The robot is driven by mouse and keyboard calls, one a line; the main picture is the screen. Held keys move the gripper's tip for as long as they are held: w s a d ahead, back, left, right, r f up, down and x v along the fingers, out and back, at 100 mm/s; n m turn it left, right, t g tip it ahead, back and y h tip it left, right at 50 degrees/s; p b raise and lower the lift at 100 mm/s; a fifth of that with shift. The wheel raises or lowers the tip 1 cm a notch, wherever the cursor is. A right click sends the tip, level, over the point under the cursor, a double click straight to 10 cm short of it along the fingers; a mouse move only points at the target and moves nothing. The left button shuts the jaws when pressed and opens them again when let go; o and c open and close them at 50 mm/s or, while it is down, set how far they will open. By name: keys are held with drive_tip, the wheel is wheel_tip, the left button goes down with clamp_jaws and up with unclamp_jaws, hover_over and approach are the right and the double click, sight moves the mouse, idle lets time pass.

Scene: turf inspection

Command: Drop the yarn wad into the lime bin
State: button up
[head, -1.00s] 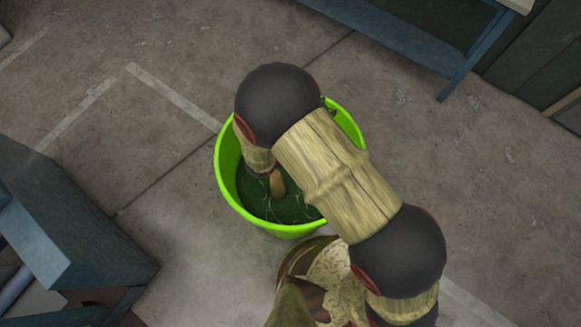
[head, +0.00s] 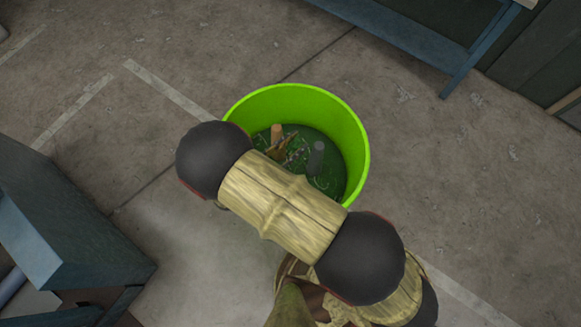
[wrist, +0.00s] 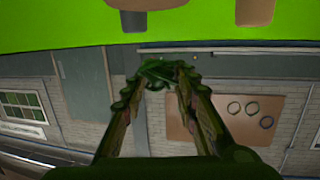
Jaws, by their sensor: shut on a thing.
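The lime bin (head: 345,125) stands on the floor in the middle of the head view, partly covered by my arm. Its wall also fills the top of the wrist view (wrist: 60,30). My gripper (wrist: 160,72) is shut on a dark green tangled strand bundle, the yarn wad (wrist: 155,70), at its fingertips. In the head view, gold-brown gripper fingers (head: 284,147) seem to show over the bin opening, beyond my arm. The wad is hard to tell from the dark green bin bottom there, and its height over the bin is unclear.
A tan cylinder (head: 277,133) and a grey cylinder (head: 318,158) show inside the bin. A blue-grey bench (head: 60,225) stands at the left, and a blue-framed table (head: 410,35) at the upper right. Concrete floor around the bin is clear.

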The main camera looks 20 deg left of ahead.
drive_tip(key=shift+f+b, duration=0.75)
drive_tip(key=shift+f, duration=0.6)
drive_tip(key=o, duration=0.8)
drive_tip(key=shift+r, duration=0.2)
wheel_tip(320, 180, up, 10)
drive_tip(key=shift+f, duration=0.15)
